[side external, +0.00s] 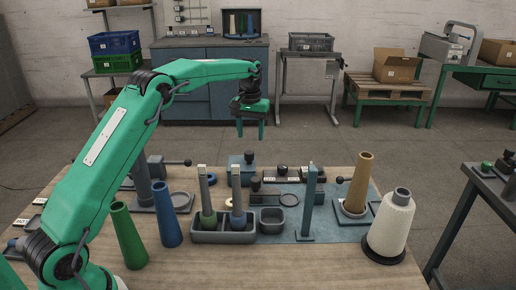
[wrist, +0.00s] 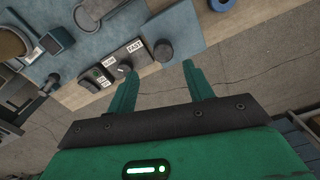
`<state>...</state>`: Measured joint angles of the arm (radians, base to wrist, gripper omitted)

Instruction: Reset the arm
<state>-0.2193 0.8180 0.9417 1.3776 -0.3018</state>
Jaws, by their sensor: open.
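My gripper (side external: 252,130) is green and hangs at the end of my raised, outstretched arm in the side view, past the far edge of the table and above the floor. In the wrist view, its two green fingers (wrist: 160,88) stand apart with nothing between them. The gripper touches nothing.
The wooden table (side external: 215,270) holds a green cone (side external: 128,238), a blue cone (side external: 167,215), a tan cone (side external: 357,183) on a stand, a white yarn cone (side external: 391,225), a grey tray (side external: 222,237) and an upright post (side external: 309,200). Open air surrounds the gripper.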

